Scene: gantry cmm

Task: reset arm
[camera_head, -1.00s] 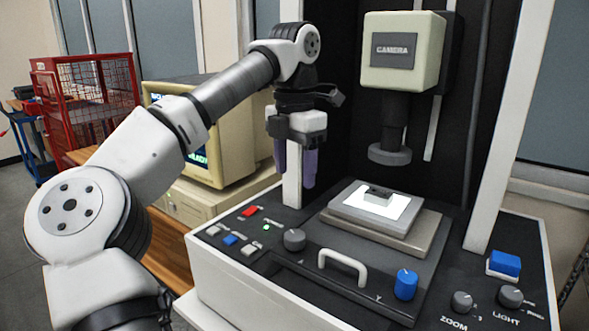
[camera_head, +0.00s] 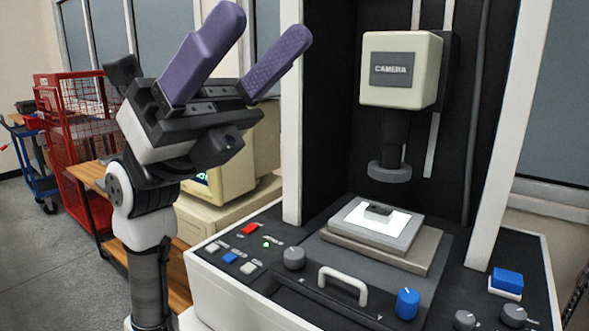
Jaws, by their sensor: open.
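My gripper (camera_head: 268,38) is raised at the upper left of the head view, its two purple fingers pointing up and to the right. The fingers are apart, with nothing between them. My arm is folded up below it at the left. The gripper is in front of the beige computer (camera_head: 232,178) and hides much of it. It is left of the measuring machine and clear of its stage (camera_head: 378,228).
The machine has a camera head (camera_head: 402,70) over a lit plate with a small dark part (camera_head: 379,210). Its front panel carries knobs, buttons and a white handle (camera_head: 343,280). A red cage (camera_head: 85,130) and a blue cart (camera_head: 35,165) stand at the left.

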